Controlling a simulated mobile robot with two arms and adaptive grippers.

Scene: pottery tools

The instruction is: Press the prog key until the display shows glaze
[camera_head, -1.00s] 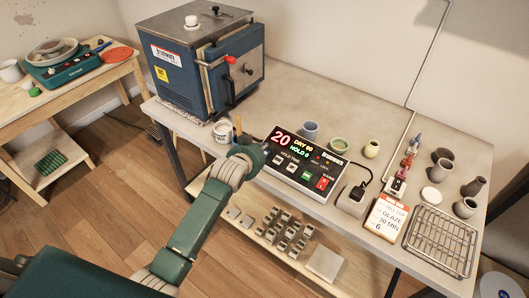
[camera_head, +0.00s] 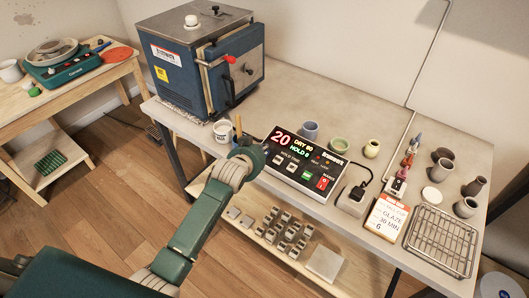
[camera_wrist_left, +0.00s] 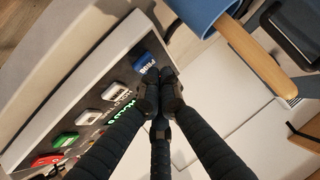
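The controller box (camera_head: 338,192) stands at the front of the table. Its display (camera_head: 293,141) reads 20, DRY 90, HOLD 0. My left gripper (camera_head: 266,148) is at the left end of the box, by the lower left of the display, and hides part of the panel in the head view. In the left wrist view its dark fingers (camera_wrist_left: 164,98) are drawn together at the tips, with nothing held. The blue PROG key (camera_wrist_left: 146,63) shows just beside the fingertips; I cannot tell whether they touch it. My right gripper is not in view.
A blue kiln (camera_head: 205,65) stands behind left. A card (camera_head: 387,217) reading GLAZE 30 MIN, a wire rack (camera_head: 440,240) and small pots are to the right. The table behind the box is mostly clear.

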